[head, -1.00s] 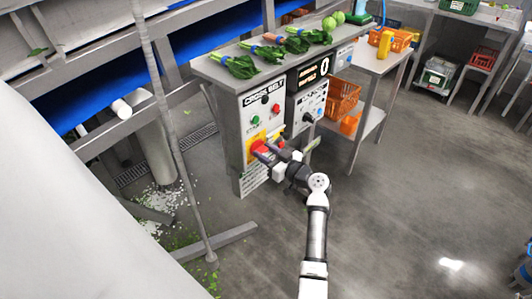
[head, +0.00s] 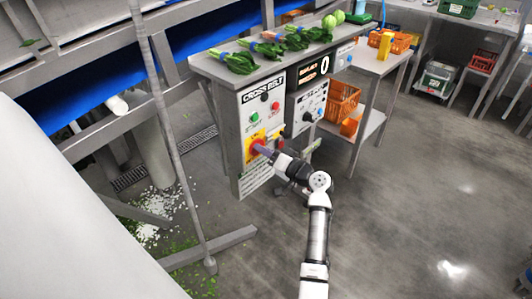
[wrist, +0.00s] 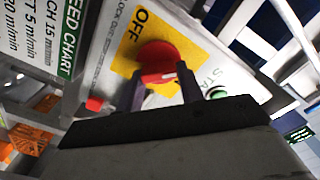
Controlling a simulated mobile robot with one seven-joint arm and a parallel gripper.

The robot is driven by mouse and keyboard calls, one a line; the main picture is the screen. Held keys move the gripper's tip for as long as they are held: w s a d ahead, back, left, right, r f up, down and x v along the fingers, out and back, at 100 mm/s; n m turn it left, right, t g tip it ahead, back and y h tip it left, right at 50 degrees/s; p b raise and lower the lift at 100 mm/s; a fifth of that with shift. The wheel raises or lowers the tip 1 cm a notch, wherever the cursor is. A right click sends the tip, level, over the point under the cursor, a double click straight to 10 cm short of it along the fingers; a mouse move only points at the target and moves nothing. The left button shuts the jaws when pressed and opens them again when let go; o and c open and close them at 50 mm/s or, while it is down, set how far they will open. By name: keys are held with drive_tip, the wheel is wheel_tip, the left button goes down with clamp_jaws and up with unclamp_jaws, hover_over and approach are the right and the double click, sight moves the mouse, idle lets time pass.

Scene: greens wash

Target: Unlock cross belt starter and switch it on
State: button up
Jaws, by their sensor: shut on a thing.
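The cross belt starter is a grey panel (head: 242,98) lettered CROSS BELT on the side of the bench. Its red rotary knob (wrist: 158,60) sits on a yellow plate (wrist: 127,62) marked OFF. In the head view the knob (head: 257,146) is partly covered by my gripper (head: 264,150). In the wrist view my gripper (wrist: 162,84) has one finger on each side of the knob and is shut on it. A green START button (head: 254,117) and a red button (head: 275,106) sit above the plate. I cannot make out a separate lock.
A second control panel (head: 312,102) with a display stands just right of the starter. Bunched greens (head: 240,63) lie on the bench top. A slanted metal pole (head: 170,130) stands to the left. The floor on the right is open.

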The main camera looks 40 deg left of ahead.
drive_tip(key=m+p, duration=0.2)
drive_tip(key=m, duration=0.6)
drive_tip(key=shift+w+f+m+p, duration=0.1)
drive_tip(key=shift+f+m+p, duration=0.05)
drive_tip(key=shift+m+p, duration=0.25)
drive_tip(key=shift+m, duration=0.3)
drive_tip(key=o, duration=1)
drive_tip(key=s+d+b, duration=0.1)
drive_tip(key=d+b, duration=0.2)
drive_tip(key=d, duration=1.1)
drive_tip(key=shift+a, duration=0.1)
